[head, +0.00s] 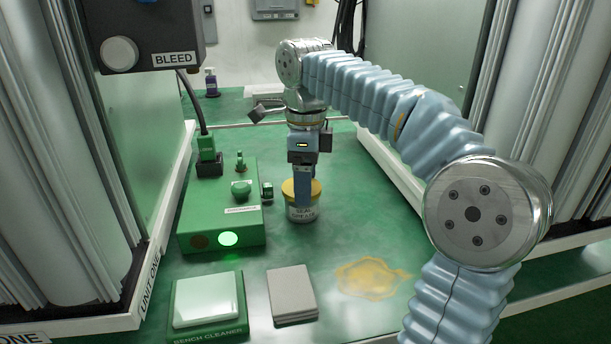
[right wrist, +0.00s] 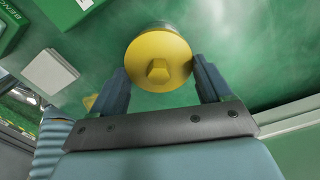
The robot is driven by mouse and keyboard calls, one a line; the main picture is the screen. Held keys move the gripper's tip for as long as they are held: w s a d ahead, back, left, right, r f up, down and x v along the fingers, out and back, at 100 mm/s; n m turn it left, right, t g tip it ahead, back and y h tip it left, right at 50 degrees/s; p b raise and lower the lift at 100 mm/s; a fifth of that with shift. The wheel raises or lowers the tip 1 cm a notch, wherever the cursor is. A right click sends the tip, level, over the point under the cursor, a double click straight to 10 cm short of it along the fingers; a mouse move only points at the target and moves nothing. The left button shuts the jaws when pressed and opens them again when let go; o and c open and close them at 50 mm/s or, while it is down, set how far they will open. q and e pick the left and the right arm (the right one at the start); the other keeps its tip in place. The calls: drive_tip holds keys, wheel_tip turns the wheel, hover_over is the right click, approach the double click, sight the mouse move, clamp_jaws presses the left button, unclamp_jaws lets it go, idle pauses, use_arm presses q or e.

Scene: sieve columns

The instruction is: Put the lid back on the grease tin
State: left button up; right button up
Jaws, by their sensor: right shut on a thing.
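The grease tin (head: 303,213) is a small pale can with a printed label, upright on the green bench. The yellow lid (head: 315,187) is at its top; I cannot tell whether it is fully seated or slightly above the rim. My right gripper (head: 303,192) points down at the tin, with a finger in front of the lid. In the right wrist view the lid (right wrist: 158,48) is a yellow disc with a raised knob, between the fingers of my right gripper (right wrist: 162,75), which is shut on it. The lid hides most of the tin there. My left gripper is out of view.
A green box (head: 198,222) with knobs and a lit button stands left of the tin. A grey pad (head: 292,293) and a bench cleaner pack (head: 208,300) lie in front. A yellow grease smear (head: 370,278) is at right. Columns stand on both sides.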

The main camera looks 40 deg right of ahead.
idle(0.6)
drive_tip(key=o, duration=0.9)
drive_tip(key=shift+o, duration=0.2)
wheel_tip(320, 180, up, 5)
drive_tip(key=p, duration=0.5)
drive_tip(key=shift+f, duration=0.1)
drive_tip(key=shift+r, duration=1.05)
clamp_jaws()
drive_tip(key=shift+f, duration=0.2)
idle(0.5)
